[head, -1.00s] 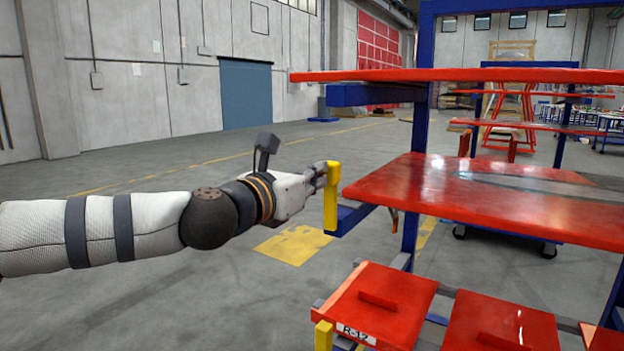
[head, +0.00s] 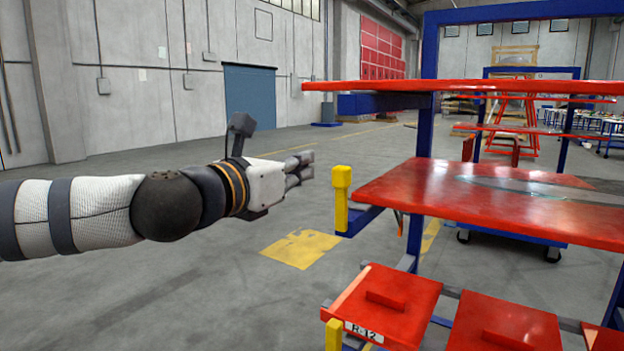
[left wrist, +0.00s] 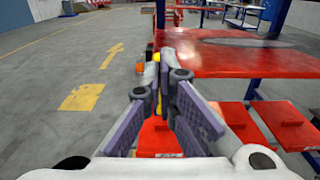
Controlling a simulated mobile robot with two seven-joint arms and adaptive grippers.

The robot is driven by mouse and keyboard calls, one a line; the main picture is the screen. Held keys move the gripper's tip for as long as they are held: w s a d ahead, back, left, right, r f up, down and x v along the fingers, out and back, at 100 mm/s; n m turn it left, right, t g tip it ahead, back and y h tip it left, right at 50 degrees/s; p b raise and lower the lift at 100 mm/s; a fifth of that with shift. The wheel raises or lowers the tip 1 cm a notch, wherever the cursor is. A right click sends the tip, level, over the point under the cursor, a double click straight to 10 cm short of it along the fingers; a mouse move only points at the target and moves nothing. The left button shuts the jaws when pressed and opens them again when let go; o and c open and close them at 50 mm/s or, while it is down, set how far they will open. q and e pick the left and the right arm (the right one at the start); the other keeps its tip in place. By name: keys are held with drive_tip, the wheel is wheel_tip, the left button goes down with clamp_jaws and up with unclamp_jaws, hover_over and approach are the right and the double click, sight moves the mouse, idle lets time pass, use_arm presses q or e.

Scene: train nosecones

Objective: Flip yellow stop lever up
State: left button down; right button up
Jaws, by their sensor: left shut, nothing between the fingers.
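The yellow stop lever (head: 341,200) stands upright at the end of a blue arm on the left side of the rack's red middle shelf (head: 490,200). My left gripper (head: 306,166) is to the left of the lever and apart from it, shut and empty. In the left wrist view the gripper's fingers (left wrist: 165,88) cover most of the lever, and only a bit of yellow shows between and beyond them. My right gripper is in no view.
A red upper shelf (head: 480,88) overhangs above the lever. Red lower trays, one labelled R-12 (head: 390,300), lie below, with another yellow post (head: 333,335) at their left. Open floor lies left of the rack.

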use_arm(q)
drive_tip(key=shift+s+a+r, duration=0.45)
drive_tip(key=shift+s+r, duration=0.15)
drive_tip(key=shift+r, duration=0.05)
drive_tip(key=shift+s+a+r, duration=0.45)
drive_tip(key=shift+s+r, duration=0.15)
drive_tip(key=shift+r, duration=0.05)
